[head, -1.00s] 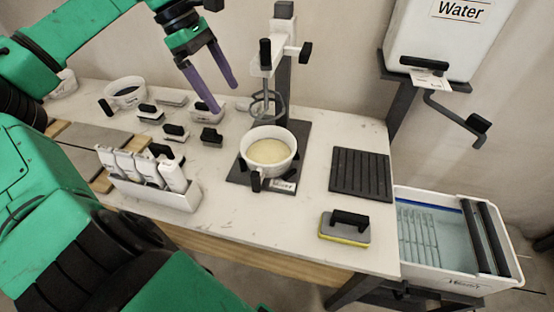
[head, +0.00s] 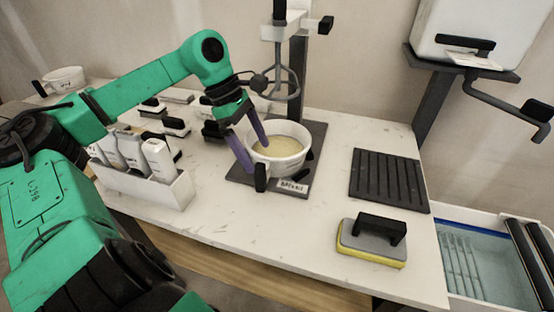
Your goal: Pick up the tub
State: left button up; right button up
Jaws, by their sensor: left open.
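The tub (head: 289,162) is a white round bowl with a pale yellowish mix in it and a dark handle (head: 261,178) at its front left. It stands upright on the dark base (head: 318,140) of the mixer stand, behind a small label. My left gripper (head: 256,156) is open, with its purple fingers pointing down at the tub's left side. One finger shows outside the wall near the handle and the other by the rim; whether they touch the tub I cannot tell. My right gripper is not in view.
The mixer's post and whisk (head: 288,85) stand just behind the tub. A white caddy of bottles (head: 165,190) is at left. A black ribbed mat (head: 390,180) and a sponge float (head: 372,240) lie to the right. The table front between caddy and float is clear.

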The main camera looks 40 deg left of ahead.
aim_at(264, 166)
pick_arm(q)
jog(key=x, duration=0.5)
jog(key=shift+s+d+f, duration=0.15)
jog(key=shift+f, duration=0.1)
grip_shut()
jog(key=shift+r, duration=0.1)
jog(key=shift+r, duration=0.1)
